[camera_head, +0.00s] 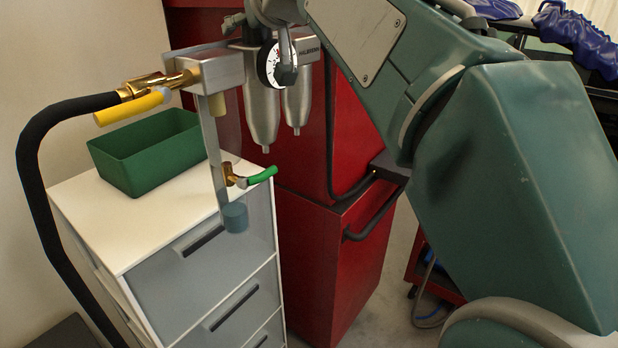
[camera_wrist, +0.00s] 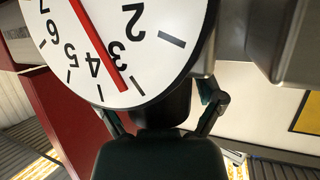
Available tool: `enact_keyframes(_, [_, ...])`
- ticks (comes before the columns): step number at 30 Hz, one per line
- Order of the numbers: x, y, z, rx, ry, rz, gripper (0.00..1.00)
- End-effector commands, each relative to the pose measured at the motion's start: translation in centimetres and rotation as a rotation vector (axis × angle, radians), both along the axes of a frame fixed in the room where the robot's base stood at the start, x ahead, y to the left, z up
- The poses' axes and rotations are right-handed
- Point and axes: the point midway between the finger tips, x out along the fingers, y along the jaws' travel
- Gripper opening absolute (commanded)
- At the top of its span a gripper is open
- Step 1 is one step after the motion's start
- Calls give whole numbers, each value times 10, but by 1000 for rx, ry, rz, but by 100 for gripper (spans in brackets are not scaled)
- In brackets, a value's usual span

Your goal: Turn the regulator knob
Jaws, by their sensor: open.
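The regulator has a round white pressure gauge (camera_head: 268,66) on its metal body, above two silver bowls (camera_head: 262,112). The gauge fills the upper part of the wrist view (camera_wrist: 130,35), upside down, its red needle (camera_wrist: 100,45) between 3 and 4. A dark round regulator knob (camera_wrist: 172,100) shows below the gauge. My gripper (camera_wrist: 165,112) is open, one finger on each side of the knob. Whether the fingers touch it is unclear. In the head view my wrist is at the regulator's top; I cannot clearly make out the knob there.
A green bin (camera_head: 150,158) stands on a white drawer unit (camera_head: 140,235) at left. A black hose (camera_head: 35,170), a yellow-handled valve (camera_head: 132,107) and a green-handled valve (camera_head: 262,175) are beside the regulator. A red cabinet (camera_head: 325,250) stands behind.

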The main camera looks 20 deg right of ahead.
Motion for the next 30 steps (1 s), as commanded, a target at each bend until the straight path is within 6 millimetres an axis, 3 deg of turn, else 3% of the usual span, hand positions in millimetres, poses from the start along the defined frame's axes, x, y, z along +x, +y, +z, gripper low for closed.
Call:
enact_keyframes(23, [0,-5,0,-2,-1,-329,87])
enact_keyframes(30, [-41,2,18,1,-3,-325,87])
